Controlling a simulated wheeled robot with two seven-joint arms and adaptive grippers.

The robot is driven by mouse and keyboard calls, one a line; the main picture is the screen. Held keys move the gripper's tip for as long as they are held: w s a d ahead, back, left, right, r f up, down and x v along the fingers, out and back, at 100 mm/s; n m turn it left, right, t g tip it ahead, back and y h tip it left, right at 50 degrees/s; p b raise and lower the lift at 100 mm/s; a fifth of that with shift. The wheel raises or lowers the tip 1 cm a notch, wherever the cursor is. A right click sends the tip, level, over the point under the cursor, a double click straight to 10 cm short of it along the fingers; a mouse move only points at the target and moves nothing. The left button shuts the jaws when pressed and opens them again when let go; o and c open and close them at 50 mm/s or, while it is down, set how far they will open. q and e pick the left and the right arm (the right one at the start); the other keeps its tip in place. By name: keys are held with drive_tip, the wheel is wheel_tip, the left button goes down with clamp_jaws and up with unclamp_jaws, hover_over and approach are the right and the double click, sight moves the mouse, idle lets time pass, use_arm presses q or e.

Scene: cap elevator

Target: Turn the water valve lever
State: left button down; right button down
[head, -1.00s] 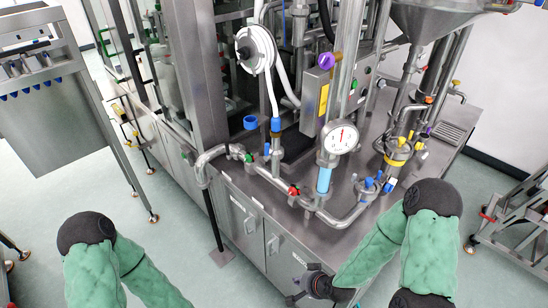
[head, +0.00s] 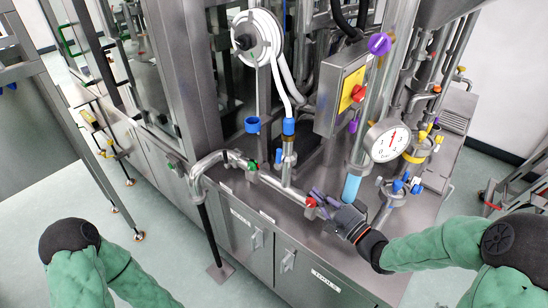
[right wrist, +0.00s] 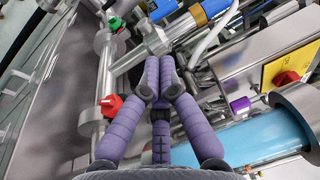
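A red valve lever (head: 311,202) sits on the steel pipe along the front of the machine. It also shows in the right wrist view (right wrist: 109,106), left of my fingers and apart from them there. A green valve handle (head: 251,165) is further left on the same pipe and shows at the top of the wrist view (right wrist: 115,23). My right gripper (head: 322,196) is just right of the red lever, over the pipe. In the wrist view its purple fingers (right wrist: 160,62) are drawn together at the tips, with nothing seen between them. My left gripper is out of view; only my left arm shows.
Blue-handled valves (head: 404,185) are at right.

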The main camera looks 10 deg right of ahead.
drive_tip(key=b, duration=0.4)
approach(281, 159)
drive_tip(key=x, duration=0.6)
drive_tip(key=shift+w+a+r, duration=0.1)
drive_tip(key=shift+w+a, duration=0.15)
drive_tip(key=shift+w, duration=0.2)
drive_tip(key=shift+a+r, duration=0.1)
